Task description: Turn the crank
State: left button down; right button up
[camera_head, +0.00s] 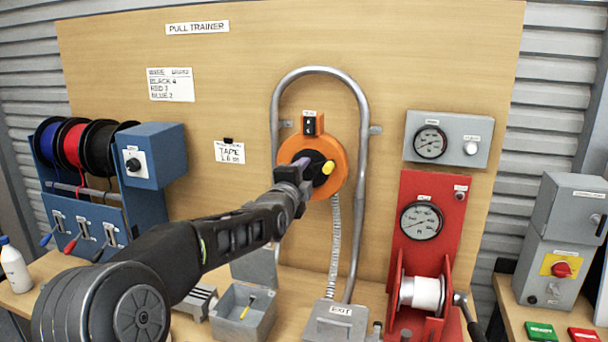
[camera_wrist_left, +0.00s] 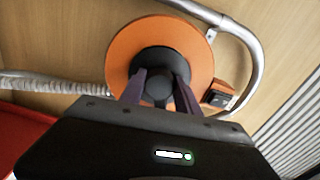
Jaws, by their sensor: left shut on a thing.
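An orange reel (camera_head: 342,150) with a black hub is mounted on the wooden board, and a yellow knob (camera_head: 327,167) sticks out from it. My left gripper (camera_head: 304,163) reaches the hub, its fingers just left of the yellow knob. In the left wrist view the orange reel (camera_wrist_left: 204,62) lies ahead, and the fingers close around a dark round piece (camera_wrist_left: 158,88) in front of the black hub. Another crank handle (camera_head: 464,305) shows on the red winch (camera_head: 431,190) at the lower right. My right gripper is not in view.
A grey conduit (camera_head: 363,110) arches around the reel and a ribbed hose hangs below it. An open grey box (camera_head: 243,322) and an exit box (camera_head: 340,322) stand below. Spools (camera_head: 72,145) are at the left; a grey switch cabinet (camera_head: 565,235) is at the right.

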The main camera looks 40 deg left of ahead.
pick_arm(q)
jog(key=c, duration=0.9)
grip_release()
jog(key=b+v, duration=0.1)
jog(key=v, duration=0.6)
jog(key=shift+s+d, duration=0.15)
jog(key=shift+s, duration=0.2)
jog(key=shift+f, duration=0.1)
